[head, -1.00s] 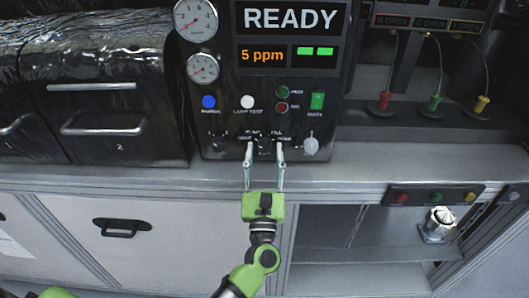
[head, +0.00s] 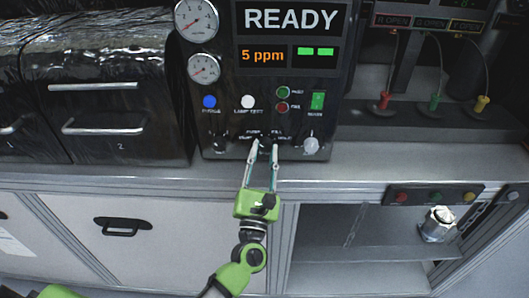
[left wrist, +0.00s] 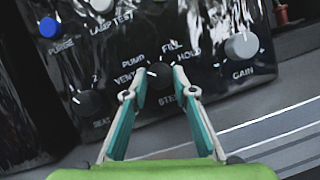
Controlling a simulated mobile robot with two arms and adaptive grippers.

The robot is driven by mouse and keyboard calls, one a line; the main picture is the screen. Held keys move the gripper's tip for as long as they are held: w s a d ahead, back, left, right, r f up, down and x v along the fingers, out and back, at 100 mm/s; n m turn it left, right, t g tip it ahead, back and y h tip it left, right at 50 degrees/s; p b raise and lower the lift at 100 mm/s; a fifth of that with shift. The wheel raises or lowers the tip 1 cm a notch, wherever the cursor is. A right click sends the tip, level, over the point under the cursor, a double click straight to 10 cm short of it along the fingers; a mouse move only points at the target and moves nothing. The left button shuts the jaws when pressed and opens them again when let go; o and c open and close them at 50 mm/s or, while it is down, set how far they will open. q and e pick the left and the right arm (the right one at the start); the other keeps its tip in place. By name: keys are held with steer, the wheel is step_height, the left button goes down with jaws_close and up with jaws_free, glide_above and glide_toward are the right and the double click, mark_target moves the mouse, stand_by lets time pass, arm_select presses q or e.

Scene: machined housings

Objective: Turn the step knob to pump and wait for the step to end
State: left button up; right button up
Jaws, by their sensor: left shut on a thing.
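The step knob (left wrist: 160,74) is a small black round knob on the black control panel (head: 226,112), with vent, pump, fill and hold lettered around it. My left gripper (head: 265,147) reaches up to the panel with its two fingers around the knob, one on each side, shut on it. The left wrist view shows the fingertips beside the knob and the gripper tilted against the lettering. Which label the knob points at is hard to tell. The display (head: 291,19) reads READY, with 5 ppm and two green bars below. My right gripper is not in view.
A gain knob (left wrist: 242,46) sits right of the step knob and another dark knob (left wrist: 89,102) left of it. Blue purge (head: 209,101) and white lamp test (head: 248,102) buttons are above. Two gauges (head: 197,20) are at upper left. A grey counter edge runs below.

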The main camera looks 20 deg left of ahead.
arm_select(q)
steer(key=m+h+p, duration=0.1)
steer(key=m, duration=0.1)
steer(key=m+h, duration=0.1)
steer(key=m, duration=0.1)
steer(key=shift+a+r+m+p, duration=0.2)
steer(key=shift+m+p, duration=0.1)
steer(key=shift+p, duration=0.1)
steer(key=shift+m+g+h+p, duration=0.5)
steer(key=shift+m+h+p, duration=0.3)
steer(key=shift+m, duration=0.7)
steer(key=o, duration=1.1)
steer(key=shift+f, duration=0.1)
steer(key=shift+s+f, duration=0.2)
steer(key=shift+s, duration=0.35)
steer(key=v, duration=1.1)
steer(key=shift+r, duration=0.1)
